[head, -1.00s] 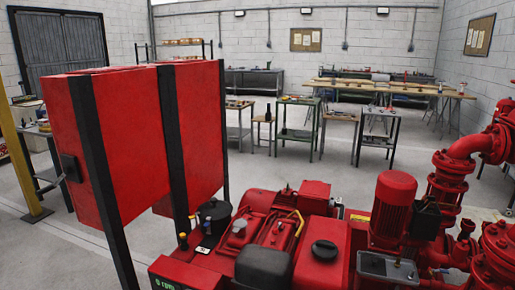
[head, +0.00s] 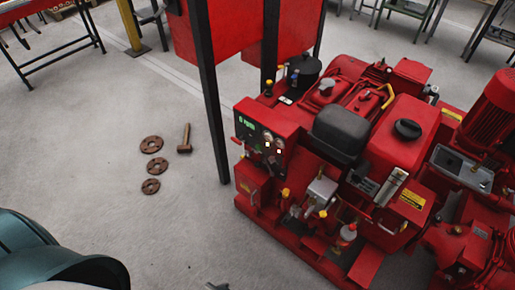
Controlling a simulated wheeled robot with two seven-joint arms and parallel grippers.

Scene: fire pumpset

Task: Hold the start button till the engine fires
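The engine's red control panel (head: 262,133) stands at the near left end of the red pumpset, in the middle of the head view. Its green display (head: 247,124) appears to read 0 rpm. Below and beside the display are round gauges and small controls; they are too small to tell which is the start button. The red engine (head: 375,125) with its black air-filter box (head: 341,133) lies behind and right of the panel. Nothing touches the panel. Neither gripper can be made out; only a teal part of my own body shows at the lower left.
Black posts (head: 212,110) carry a red tank behind the panel's left. The grey floor (head: 190,220) in front is clear. Red pump parts (head: 475,255) fill the right.

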